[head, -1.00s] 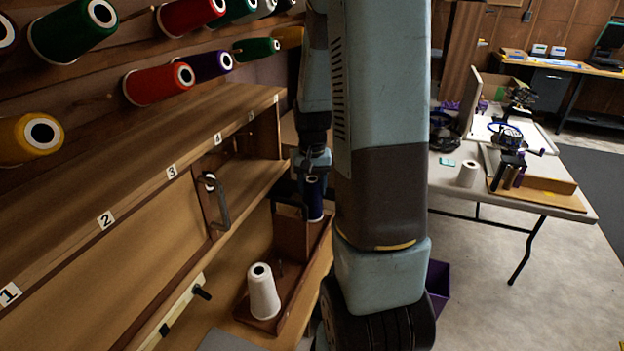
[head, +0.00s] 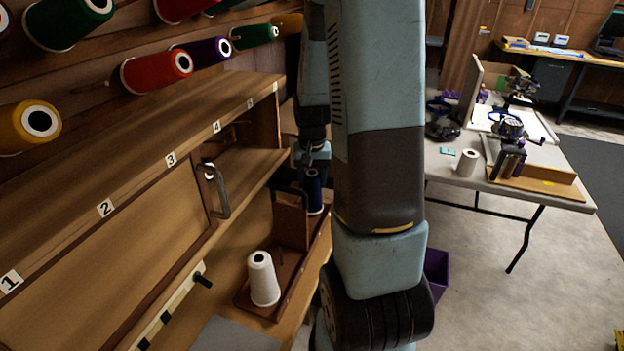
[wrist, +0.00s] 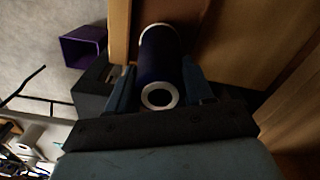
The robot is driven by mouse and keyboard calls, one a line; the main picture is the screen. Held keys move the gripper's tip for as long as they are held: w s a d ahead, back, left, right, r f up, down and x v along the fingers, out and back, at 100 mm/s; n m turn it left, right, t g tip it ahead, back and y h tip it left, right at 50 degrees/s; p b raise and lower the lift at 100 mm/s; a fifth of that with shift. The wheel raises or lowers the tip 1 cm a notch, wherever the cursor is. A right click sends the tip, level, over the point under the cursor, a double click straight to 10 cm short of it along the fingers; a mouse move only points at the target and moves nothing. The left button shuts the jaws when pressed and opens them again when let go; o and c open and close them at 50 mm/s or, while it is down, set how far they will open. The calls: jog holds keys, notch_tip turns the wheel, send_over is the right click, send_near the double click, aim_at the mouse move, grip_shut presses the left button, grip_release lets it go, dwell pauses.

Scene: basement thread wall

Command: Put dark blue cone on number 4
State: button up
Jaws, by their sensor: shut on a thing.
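The dark blue cone (wrist: 160,62) fills the middle of the wrist view, its white-ringed end toward the camera. My gripper (wrist: 160,88) has a finger on each side of it and is shut on it. In the head view the dark blue cone (head: 314,190) is upright under my gripper (head: 312,160), at the far end of the brown wooden tray. I cannot tell whether its base touches the tray. The number 4 label (head: 217,127) is on the shelf edge, left of my gripper.
A white cone (head: 263,278) stands on the near end of the brown tray (head: 290,288). A metal handle (head: 221,190) sticks out from the sliding panel below label 4. Several coloured cones hang on the wall above. A table (head: 520,200) stands at right.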

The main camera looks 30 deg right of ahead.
jog(key=shift+f, duration=0.25)
jog(key=o, duration=1)
jog(key=shift+o, duration=0.2)
notch_tip(320, 180, up, 14)
jog(key=shift+f, duration=0.15)
